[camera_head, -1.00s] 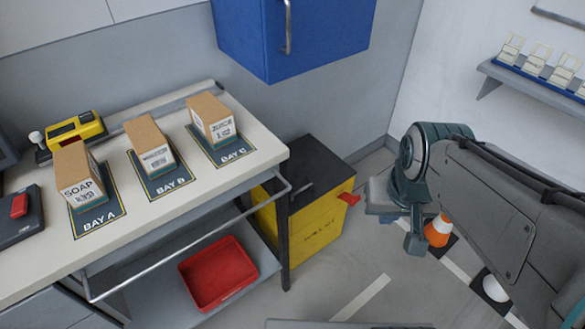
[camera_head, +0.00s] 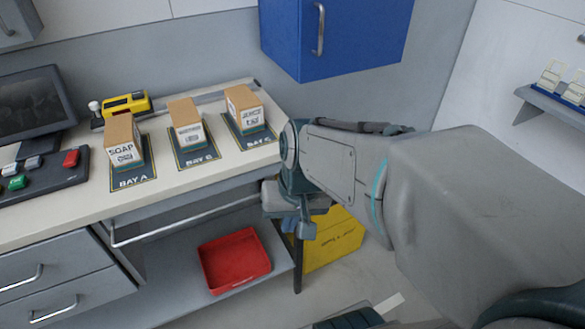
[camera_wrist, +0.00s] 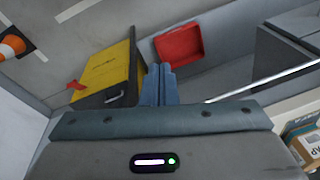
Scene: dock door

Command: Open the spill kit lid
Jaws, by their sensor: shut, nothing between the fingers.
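The spill kit is a yellow box (camera_head: 335,240) on the floor at the right end of the bench. My arm and gripper hide its top in the head view. In the wrist view the yellow box (camera_wrist: 106,66) shows left of the fingers, with its dark lid (camera_wrist: 128,94), a handle and a red tab (camera_wrist: 75,86) at the side. The lid looks closed. My gripper (camera_head: 290,226) is in front of the kit in the head view. In the wrist view its blue fingers (camera_wrist: 159,70) are together and empty, beside the kit; contact cannot be told.
The bench (camera_head: 215,177) with several boxes stands left of my gripper, its front rail (camera_head: 190,225) close by. A red tray (camera_head: 234,262) lies on the lower shelf. A blue cabinet (camera_head: 355,45) hangs above. An orange cone (camera_wrist: 12,44) stands on the floor.

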